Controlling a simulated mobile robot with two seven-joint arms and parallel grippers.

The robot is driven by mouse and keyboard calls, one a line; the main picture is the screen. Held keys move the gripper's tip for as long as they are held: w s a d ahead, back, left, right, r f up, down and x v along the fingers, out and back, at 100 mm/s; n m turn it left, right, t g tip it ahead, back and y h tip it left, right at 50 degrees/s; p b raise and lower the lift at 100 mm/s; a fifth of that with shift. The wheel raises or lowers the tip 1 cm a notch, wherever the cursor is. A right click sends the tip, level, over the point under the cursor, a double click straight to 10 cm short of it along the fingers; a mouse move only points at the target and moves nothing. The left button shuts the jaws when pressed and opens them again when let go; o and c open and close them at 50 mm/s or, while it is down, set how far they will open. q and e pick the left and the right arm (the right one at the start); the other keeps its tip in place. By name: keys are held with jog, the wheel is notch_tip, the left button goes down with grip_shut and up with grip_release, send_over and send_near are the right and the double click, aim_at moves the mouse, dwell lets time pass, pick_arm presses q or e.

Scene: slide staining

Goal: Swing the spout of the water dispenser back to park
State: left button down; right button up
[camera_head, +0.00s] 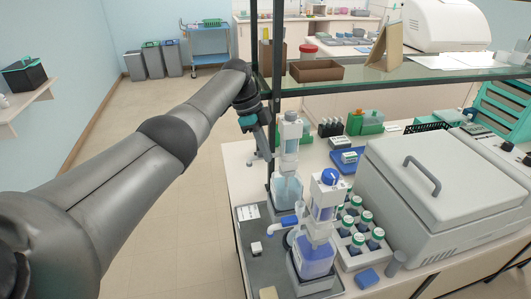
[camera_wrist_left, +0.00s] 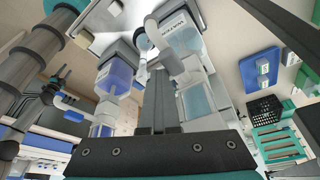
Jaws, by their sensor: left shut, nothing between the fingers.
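The water dispenser (camera_head: 287,185) is a clear bottle of pale blue liquid with a white pump head, upright at the back left of the bench. My right gripper is not in view.
A second dispenser (camera_head: 314,258) with violet-blue liquid stands in front. A rack of capped bottles (camera_head: 348,262) and a big grey lidded machine (camera_head: 430,190) are to the right. A glass shelf (camera_head: 400,77) and its dark post (camera_head: 277,70) are close to my left gripper.

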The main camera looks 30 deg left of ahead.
pick_arm(q)
jog(key=shift+w+d+b, duration=0.5)
jog(key=shift+w+b, duration=0.1)
jog(key=shift+b, duration=0.5)
